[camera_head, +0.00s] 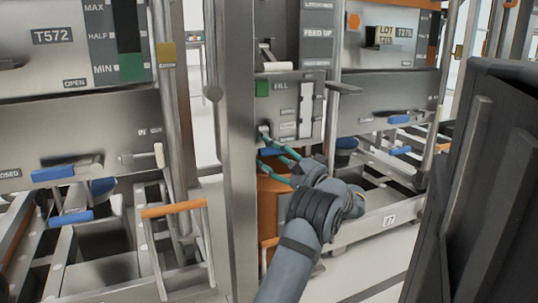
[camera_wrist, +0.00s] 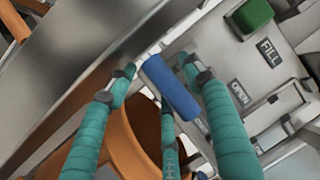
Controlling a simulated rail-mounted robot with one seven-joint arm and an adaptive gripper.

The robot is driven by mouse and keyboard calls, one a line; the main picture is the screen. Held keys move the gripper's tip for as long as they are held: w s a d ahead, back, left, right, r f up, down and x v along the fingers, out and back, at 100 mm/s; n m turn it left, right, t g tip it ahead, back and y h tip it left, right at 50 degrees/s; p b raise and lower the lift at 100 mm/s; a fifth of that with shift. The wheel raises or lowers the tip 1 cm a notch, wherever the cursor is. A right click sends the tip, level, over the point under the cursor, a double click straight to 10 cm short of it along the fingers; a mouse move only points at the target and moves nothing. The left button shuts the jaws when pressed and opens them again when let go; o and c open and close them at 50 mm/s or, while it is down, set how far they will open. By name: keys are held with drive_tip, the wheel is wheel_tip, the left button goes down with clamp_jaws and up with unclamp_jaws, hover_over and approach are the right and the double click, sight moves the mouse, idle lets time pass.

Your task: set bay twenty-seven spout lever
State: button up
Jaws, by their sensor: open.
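A blue-handled lever (camera_wrist: 172,86) crosses the middle of the wrist view, tilted, beside a panel marked FILL and OPEN (camera_wrist: 252,75). My gripper (camera_wrist: 160,82) has teal fingers spread open around the blue handle. I cannot tell whether any finger touches it. In the head view my gripper (camera_head: 272,148) is at the lower left of the grey FILL panel (camera_head: 301,95). The fingers and wrist largely hide the lever there. A plate marked 27 (camera_head: 389,219) is on the low frame to the right.
A green block (camera_wrist: 254,14) sits on the panel above the word FILL. An orange round container (camera_wrist: 135,135) is below the fingers. A steel post (camera_head: 229,150) stands just left of my gripper. Other blue handles (camera_head: 68,173) are on the left bay. A dark cabinet (camera_head: 480,190) fills the right.

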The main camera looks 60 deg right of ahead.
drive_tip(key=v, duration=1.2)
drive_tip(key=shift+r, duration=0.1)
idle(0.4)
drive_tip(key=x, duration=1.1)
drive_tip(key=shift+w+d, duration=0.1)
drive_tip(key=shift+w, duration=0.25)
drive_tip(key=shift+w+r, duration=0.2)
drive_tip(key=shift+p, duration=0.4)
drive_tip(key=shift+s, duration=0.1)
drive_tip(key=shift+s+f, duration=0.15)
drive_tip(key=shift+f, duration=0.05)
